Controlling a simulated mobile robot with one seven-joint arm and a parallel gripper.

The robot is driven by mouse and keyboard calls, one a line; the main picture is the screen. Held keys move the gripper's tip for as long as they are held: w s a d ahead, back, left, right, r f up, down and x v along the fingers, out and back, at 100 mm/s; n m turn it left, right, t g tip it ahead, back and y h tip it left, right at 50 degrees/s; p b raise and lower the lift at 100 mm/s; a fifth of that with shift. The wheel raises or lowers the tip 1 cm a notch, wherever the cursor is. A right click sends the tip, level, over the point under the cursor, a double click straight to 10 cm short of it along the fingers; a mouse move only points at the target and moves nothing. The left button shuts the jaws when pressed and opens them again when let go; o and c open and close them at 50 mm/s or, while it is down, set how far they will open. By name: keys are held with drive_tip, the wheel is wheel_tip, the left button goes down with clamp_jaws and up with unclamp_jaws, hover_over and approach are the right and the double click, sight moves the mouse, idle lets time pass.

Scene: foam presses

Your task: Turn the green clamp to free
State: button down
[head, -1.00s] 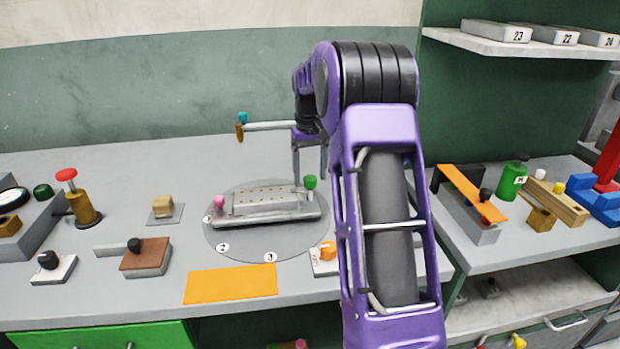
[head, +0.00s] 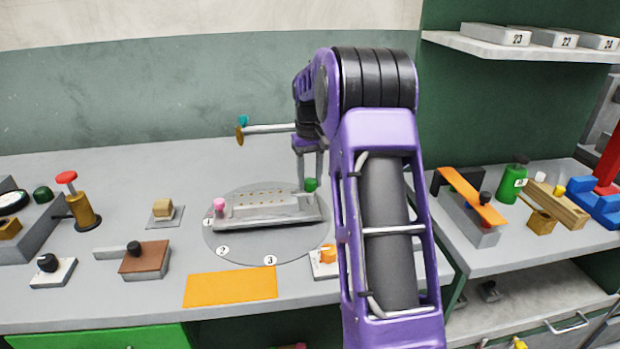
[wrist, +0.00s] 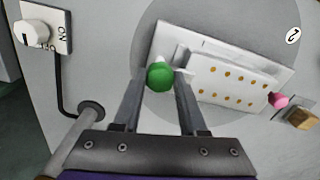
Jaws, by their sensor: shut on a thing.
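The green clamp (head: 311,185) is a green knob at the right end of a pale metal press plate (head: 265,219) with rows of small brown dots. In the wrist view the green clamp (wrist: 160,75) lies between the tips of my gripper (wrist: 164,82). My gripper (head: 310,183) reaches down from above, and its fingers are shut on the clamp, partly hiding it in the head view. A pink knob (head: 220,204) stands at the plate's left end; it also shows in the wrist view (wrist: 278,100).
The plate sits on a grey disc (head: 240,248) with number labels. An orange mat (head: 231,286) lies in front. A red-topped post (head: 80,205) and a brown block (head: 146,259) stand left.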

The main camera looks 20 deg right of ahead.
drive_tip(key=shift+r, duration=0.1)
drive_tip(key=m+p, duration=0.3)
drive_tip(key=shift+r+m, duration=0.1)
drive_tip(key=shift+m, duration=0.2)
drive_tip(key=m+p, duration=0.3)
drive_tip(key=m, duration=0.2)
drive_tip(key=shift+m, duration=0.3)
drive_tip(key=m+p, duration=0.1)
drive_tip(key=m, duration=0.3)
drive_tip(key=shift+p, duration=0.3)
drive_tip(key=shift+m, duration=2.4)
drive_tip(key=shift+c, duration=2.2)
unclamp_jaws()
